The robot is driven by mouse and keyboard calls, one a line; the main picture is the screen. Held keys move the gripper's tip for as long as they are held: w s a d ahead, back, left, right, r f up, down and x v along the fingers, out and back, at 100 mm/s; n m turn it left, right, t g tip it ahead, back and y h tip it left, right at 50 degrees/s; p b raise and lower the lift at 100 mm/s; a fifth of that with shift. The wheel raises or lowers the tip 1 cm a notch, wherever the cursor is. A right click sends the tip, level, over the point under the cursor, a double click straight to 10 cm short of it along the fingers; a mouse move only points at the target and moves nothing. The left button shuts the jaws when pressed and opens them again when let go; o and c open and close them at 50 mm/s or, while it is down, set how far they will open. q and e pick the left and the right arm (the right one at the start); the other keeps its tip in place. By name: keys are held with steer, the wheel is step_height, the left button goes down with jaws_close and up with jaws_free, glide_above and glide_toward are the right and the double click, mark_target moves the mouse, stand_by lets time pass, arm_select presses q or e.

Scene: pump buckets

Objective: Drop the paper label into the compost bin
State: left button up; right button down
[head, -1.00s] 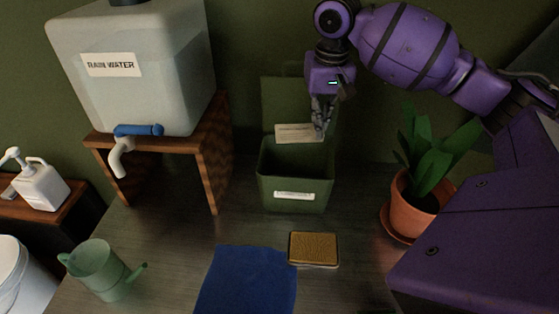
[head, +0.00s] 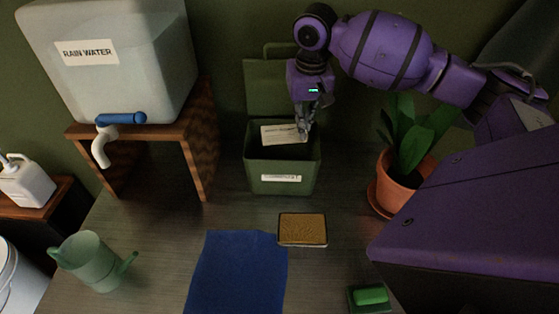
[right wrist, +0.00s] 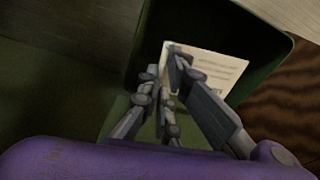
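The paper label (head: 280,134) is a small cream sheet with print. It hangs tilted at the mouth of the green compost bin (head: 283,180), in front of the raised lid (head: 266,88). My right gripper (head: 304,133) is over the bin's opening, its fingers pinching the label at its right edge. In the right wrist view the fingertips (right wrist: 172,62) close on one end of the label (right wrist: 218,70), with the dark inside of the bin (right wrist: 190,25) around it. My left gripper is not in view.

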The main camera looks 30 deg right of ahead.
steer(key=c, duration=1.9)
jaws_free()
steer(key=shift+o, duration=0.2)
step_height(320, 180, up, 12)
steer(key=s, duration=0.1)
steer(key=shift+s+a, duration=0.15)
steer(key=shift+a, duration=0.15)
